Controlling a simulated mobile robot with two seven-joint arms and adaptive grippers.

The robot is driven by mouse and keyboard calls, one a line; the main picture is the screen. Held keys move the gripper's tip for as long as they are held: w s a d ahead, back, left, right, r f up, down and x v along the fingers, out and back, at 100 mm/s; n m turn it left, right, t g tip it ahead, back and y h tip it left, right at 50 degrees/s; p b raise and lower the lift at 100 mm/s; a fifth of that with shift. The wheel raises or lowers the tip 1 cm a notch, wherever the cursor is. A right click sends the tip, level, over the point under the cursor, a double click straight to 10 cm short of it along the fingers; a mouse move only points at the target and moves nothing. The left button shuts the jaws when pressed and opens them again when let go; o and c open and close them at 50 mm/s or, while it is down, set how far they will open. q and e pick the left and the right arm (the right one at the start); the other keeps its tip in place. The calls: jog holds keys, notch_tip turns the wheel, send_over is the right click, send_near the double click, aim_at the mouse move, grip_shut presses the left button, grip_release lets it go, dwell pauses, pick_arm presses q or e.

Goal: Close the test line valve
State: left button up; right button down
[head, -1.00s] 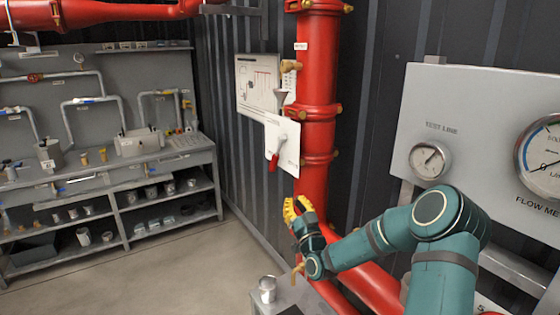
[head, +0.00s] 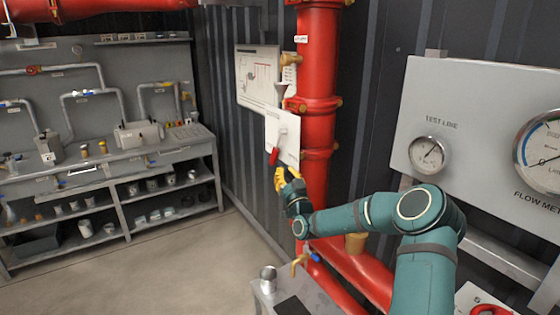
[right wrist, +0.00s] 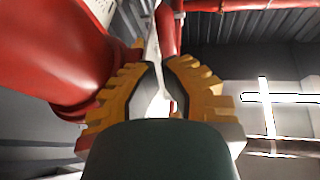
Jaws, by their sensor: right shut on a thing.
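A white plate (head: 287,140) on the red standpipe carries a lever with a red handle (head: 273,157) that slants down to the left. I cannot read a label on it. My right gripper (head: 281,176) has yellow fingers and reaches up at the lower end of this handle, shut on it. In the right wrist view, the ribbed yellow fingers (right wrist: 160,92) stand on both sides of a narrow gap; a red part shows just above it. The grasp itself is partly hidden. The test line gauge (head: 428,153) is on the grey panel at the right. My left gripper is not in view.
The thick red standpipe (head: 318,85) stands close to the right of the gripper. A brass tap with a blue handle (head: 315,257) and a metal cup (head: 268,278) are below. A workbench with shelves (head: 165,145) stands at the left; the floor between is clear.

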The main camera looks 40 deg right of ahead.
aim_at(276, 149)
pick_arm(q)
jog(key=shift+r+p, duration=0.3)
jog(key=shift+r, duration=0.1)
pick_arm(e)
jog(key=shift+x, duration=2.6)
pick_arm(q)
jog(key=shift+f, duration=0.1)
